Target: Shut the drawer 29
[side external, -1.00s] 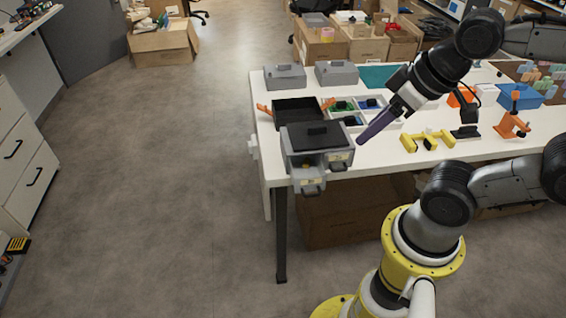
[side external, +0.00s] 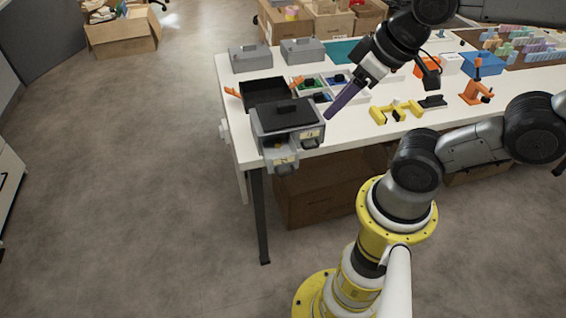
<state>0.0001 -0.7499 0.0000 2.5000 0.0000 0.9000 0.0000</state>
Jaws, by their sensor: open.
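A small grey drawer unit (side external: 290,118) with a dark handle on top stands at the front left corner of the white table. Its left drawer (side external: 281,157) is pulled out past the table's front edge, and something yellowish lies inside. The right drawer (side external: 309,138) beside it looks shut. Each front bears a label and a dark handle; the numbers are too small to read. My gripper (side external: 328,115), with long purple fingers, is open and points down-left beside the unit's right side. I cannot tell whether its tips touch the unit.
A black open tray (side external: 265,92) sits behind the unit, with sorting bins (side external: 338,85) to its right. Two grey boxes (side external: 250,57) stand farther back. A yellow part (side external: 396,111) and an orange stand (side external: 477,88) lie to the right. Floor left of the table is clear.

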